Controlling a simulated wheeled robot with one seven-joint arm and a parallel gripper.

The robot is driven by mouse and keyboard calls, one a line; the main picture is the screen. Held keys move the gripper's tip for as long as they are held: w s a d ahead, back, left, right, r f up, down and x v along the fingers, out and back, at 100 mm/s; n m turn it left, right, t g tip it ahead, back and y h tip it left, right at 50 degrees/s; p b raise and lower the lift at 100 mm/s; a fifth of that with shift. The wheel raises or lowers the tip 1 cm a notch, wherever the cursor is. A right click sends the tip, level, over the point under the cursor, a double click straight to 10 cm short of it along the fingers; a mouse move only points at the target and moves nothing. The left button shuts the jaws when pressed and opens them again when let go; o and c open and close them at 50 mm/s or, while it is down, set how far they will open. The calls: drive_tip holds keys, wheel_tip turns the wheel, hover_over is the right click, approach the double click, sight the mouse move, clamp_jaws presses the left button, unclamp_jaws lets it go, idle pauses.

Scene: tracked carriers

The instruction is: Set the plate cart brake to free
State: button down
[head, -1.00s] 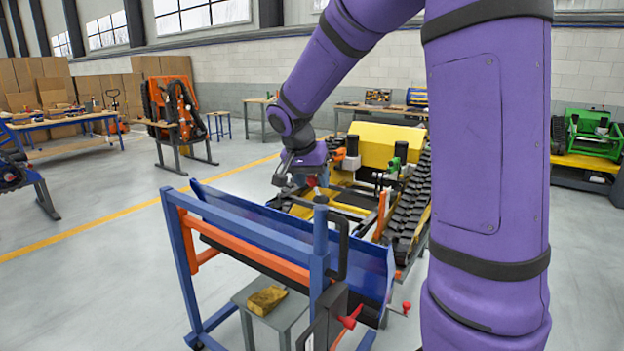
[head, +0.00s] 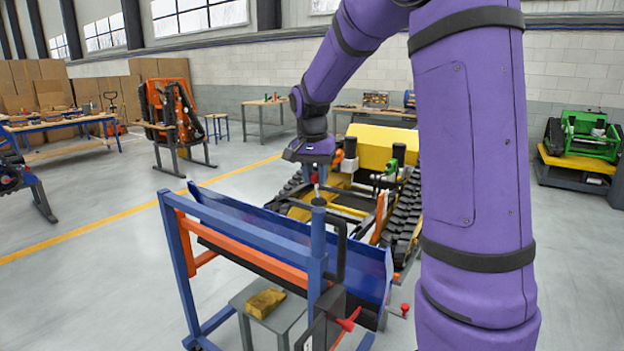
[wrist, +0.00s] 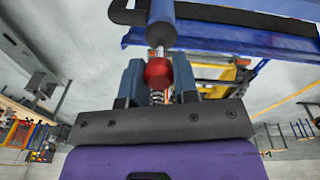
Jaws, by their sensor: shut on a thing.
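The plate cart (head: 172,250) is a blue frame with an orange rail, and a blue curved plate (head: 375,270) stands along it. A blue post (head: 318,235) rises at its near right end. A red ball knob (wrist: 158,70) sits on a thin silver rod at the post's top. My gripper (head: 316,180) is above the post, pointing down, shut on this red knob; its two fingers flank the knob in the wrist view (wrist: 158,80). A red lever (head: 348,320) sits low by a black box on the cart. I cannot tell which part is the brake.
A yellow tracked carrier (head: 385,147) stands just behind the cart. A grey stool (head: 282,318) with a yellow-brown block (head: 265,302) is under the cart. Another red ball (head: 404,307) shows low right. Open floor lies to the left.

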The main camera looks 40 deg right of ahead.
drive_tip(key=shift+w+d+f+g+y, duration=0.15)
drive_tip(key=shift+w+d+g+y, duration=0.25)
drive_tip(key=shift+d+y, duration=0.7)
drive_tip(key=shift+w+d+f+g+y, duration=0.25)
drive_tip(key=shift+d+g+y, duration=0.4)
drive_tip(key=shift+y, duration=0.8)
drive_tip(key=shift+w+d+f+g+y, duration=0.1)
drive_tip(key=shift+w+d+g+y, duration=0.25)
drive_tip(key=shift+d+y, duration=0.8)
drive_tip(key=shift+a, duration=0.15)
drive_tip(key=c, duration=0.9)
unclamp_jaws()
drive_tip(key=v, duration=1)
drive_tip(key=shift+w+d+r, duration=0.15)
drive_tip(key=shift+d+r, duration=0.05)
drive_tip(key=shift+d, duration=0.2)
drive_tip(key=shift+a, duration=0.1)
